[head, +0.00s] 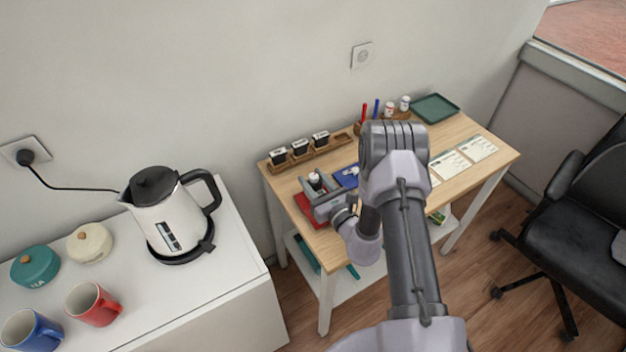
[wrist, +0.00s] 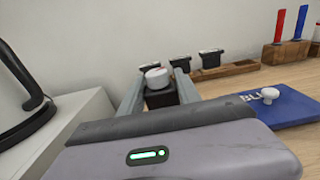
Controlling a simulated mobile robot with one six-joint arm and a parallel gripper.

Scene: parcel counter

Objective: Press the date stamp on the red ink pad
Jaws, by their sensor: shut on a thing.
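My gripper (head: 314,182) is shut on a stamp with a dark body and a pale round knob (wrist: 157,78). The stamp stands upright between the two fingers in the wrist view; no label on it can be read. In the head view the red ink pad (head: 304,209) lies at the table's left front, and the gripper with the stamp is over it. My gripper hides part of the pad, and I cannot tell whether the stamp touches it. The pad is not visible in the wrist view.
A blue pad (wrist: 290,111) with a white knob on it lies close to the right. A wooden rack (head: 338,142) with several dark stamps stands behind. Pens, small bottles, a green tray (head: 435,107) and paper forms (head: 478,148) are farther right. A white cabinet (head: 215,290) stands left.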

